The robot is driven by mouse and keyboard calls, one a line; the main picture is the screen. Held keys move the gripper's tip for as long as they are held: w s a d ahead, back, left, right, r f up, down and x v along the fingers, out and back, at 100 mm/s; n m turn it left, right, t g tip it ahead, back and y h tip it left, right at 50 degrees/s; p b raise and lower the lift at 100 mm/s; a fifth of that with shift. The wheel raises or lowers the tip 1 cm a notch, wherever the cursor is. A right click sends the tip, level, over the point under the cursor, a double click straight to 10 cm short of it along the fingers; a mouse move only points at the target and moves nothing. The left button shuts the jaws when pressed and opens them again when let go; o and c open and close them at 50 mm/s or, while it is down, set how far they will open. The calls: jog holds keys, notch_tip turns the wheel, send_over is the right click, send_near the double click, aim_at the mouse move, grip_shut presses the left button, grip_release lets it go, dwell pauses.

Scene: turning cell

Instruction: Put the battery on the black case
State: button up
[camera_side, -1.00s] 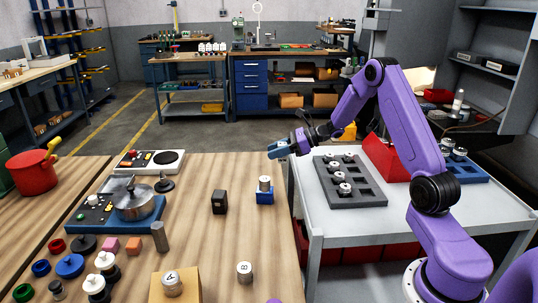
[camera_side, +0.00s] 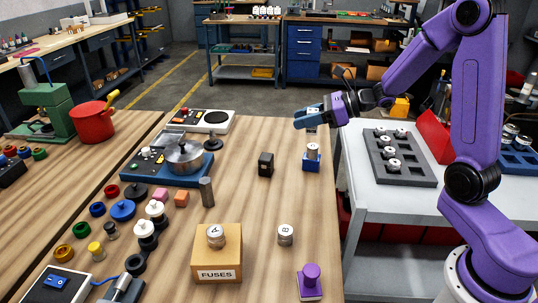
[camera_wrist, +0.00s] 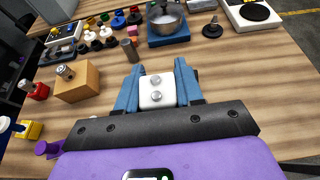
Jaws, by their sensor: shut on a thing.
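My gripper (camera_wrist: 158,88) is shut on a white block with two round silver studs, which looks like the battery (camera_wrist: 150,101). In the side view my gripper (camera_side: 312,118) holds it in the air above the far right part of the wooden table, and the fingers hide most of it. The small upright black case (camera_side: 265,165) stands on the table, below and left of my gripper in the side view. In the wrist view my fingers hide most or all of the case.
A blue holder (camera_side: 312,162) with a silver cylinder stands just right of the case. A pot (camera_side: 184,158) on a blue base is to its left. A tan fuses box (camera_side: 217,257) is nearer the camera. A grey tray (camera_side: 410,172) sits on the side cart. Bare wood surrounds the case.

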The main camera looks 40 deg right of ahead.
jog(key=s+a+r, duration=0.1)
jog(key=a, duration=0.2)
send_over(266, 164)
jog(key=s, duration=0.2)
notch_tip(266, 164, down, 4)
jog(key=w+f, duration=0.4)
jog(key=f, duration=0.1)
jog(key=shift+w+d, duration=0.2)
jog(key=shift+w, duration=0.2)
jog(key=shift+w+f, duration=0.3)
jog(key=shift+f, duration=1.65)
jog(key=shift+f, duration=0.15)
jog(key=o, duration=1.1)
